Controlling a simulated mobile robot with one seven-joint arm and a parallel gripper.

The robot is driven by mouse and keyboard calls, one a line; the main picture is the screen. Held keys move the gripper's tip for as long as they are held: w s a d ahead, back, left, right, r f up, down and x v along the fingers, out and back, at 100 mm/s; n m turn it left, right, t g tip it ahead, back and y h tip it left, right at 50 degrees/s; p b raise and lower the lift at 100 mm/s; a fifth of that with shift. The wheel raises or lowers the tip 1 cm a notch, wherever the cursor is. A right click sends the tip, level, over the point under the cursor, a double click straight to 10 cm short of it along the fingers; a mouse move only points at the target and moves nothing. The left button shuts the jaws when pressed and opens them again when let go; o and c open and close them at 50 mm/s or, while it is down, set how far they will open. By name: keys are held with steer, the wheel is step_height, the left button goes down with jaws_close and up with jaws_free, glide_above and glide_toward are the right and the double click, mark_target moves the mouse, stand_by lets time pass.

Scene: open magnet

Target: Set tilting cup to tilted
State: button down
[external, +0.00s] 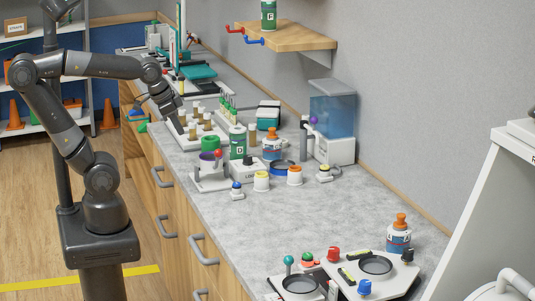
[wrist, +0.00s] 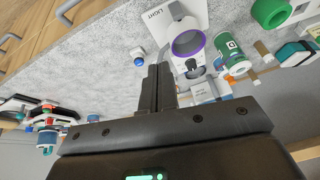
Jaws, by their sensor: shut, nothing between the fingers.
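A small blue-topped button (external: 236,187) sits in front. The middle of the counter (external: 290,215) is clear.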

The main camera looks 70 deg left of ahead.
steer(key=w+d+f+m+g+y, duration=0.1)
steer(key=w+d+m+g+y, duration=0.2)
steer(key=w+d+m, duration=0.8)
steer(key=shift+w+d+f+y, duration=0.2)
steer(key=shift+w+d+y, duration=0.2)
steer(key=shift+w+d, duration=0.6)
steer(key=shift+s+f, duration=0.1)
steer(key=x, duration=1)
steer(key=shift+a+f, duration=0.1)
steer(key=shift+s+a+r, duration=0.5)
steer(key=shift+a+r, duration=0.15)
steer(key=shift+s+a+r, duration=0.45)
steer(key=shift+a+r, duration=0.15)
steer(key=shift+r, duration=0.05)
